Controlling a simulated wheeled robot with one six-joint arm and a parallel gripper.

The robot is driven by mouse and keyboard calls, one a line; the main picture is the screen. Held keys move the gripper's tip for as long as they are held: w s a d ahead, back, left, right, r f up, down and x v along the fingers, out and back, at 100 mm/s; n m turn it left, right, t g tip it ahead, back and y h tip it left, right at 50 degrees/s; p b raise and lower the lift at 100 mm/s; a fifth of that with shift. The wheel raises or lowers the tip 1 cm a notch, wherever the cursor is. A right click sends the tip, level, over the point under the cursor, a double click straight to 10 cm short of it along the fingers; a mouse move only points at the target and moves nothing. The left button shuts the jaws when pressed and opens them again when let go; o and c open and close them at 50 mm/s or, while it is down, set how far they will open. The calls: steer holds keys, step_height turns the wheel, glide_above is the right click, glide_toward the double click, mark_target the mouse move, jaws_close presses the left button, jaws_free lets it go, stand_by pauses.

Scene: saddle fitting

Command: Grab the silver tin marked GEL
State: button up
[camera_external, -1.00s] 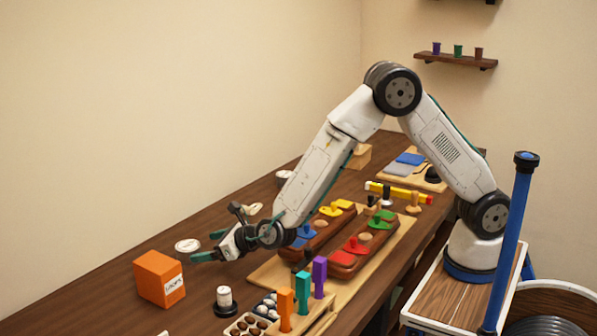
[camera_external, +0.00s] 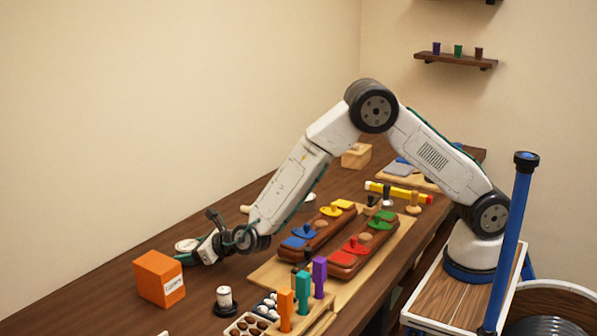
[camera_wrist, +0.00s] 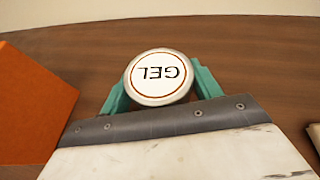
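The silver tin marked GEL (camera_wrist: 159,77) has a round white lid with dark lettering, upside down in the wrist view. It stands on the table and shows partly behind my gripper in the external view (camera_external: 187,244). My gripper (camera_wrist: 161,72) has its teal fingers spread, one on each side of the tin. The fingers look very near the tin's sides, and I cannot tell whether they touch it. In the external view my gripper (camera_external: 194,250) is low at the tabletop, beside the tin.
An orange box (camera_external: 160,279) stands close by, at the left in the wrist view (camera_wrist: 30,105). A black-and-white knob (camera_external: 225,299) is nearer the camera. The saddle board (camera_external: 268,276) with coloured pieces lies to the right. The table behind the tin is clear.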

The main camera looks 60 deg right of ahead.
steer(key=shift+c, duration=1.2)
steer(key=shift+r, duration=0.15)
